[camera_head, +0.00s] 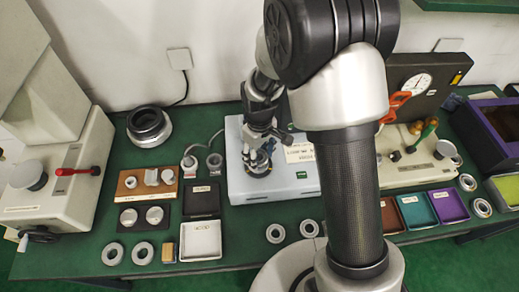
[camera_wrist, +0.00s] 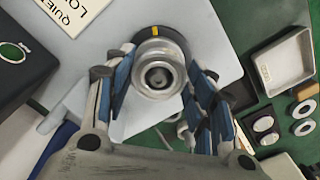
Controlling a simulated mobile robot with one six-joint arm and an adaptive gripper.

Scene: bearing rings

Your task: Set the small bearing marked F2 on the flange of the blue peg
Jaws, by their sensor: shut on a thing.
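My gripper (camera_head: 262,145) is over the pale grey box on the bench. In the wrist view, its blue-padded fingers (camera_wrist: 159,90) stand on both sides of a small metal bearing (camera_wrist: 158,62) and are shut on it. No F2 mark is readable on this bearing. A dark round base with a yellow mark (camera_wrist: 160,33) shows behind the bearing, and it also shows under my gripper in the head view (camera_head: 257,169). I cannot make out the blue peg, which the bearing and fingers hide. Whether the bearing touches the flange cannot be told.
The pale grey box (camera_head: 240,186) carries a label plate (camera_head: 300,153). Loose rings lie at the bench front (camera_head: 275,233), beside a white tray (camera_head: 200,255) and a black tray (camera_head: 201,205). Brown, teal and purple trays (camera_head: 420,212) stand right of my arm.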

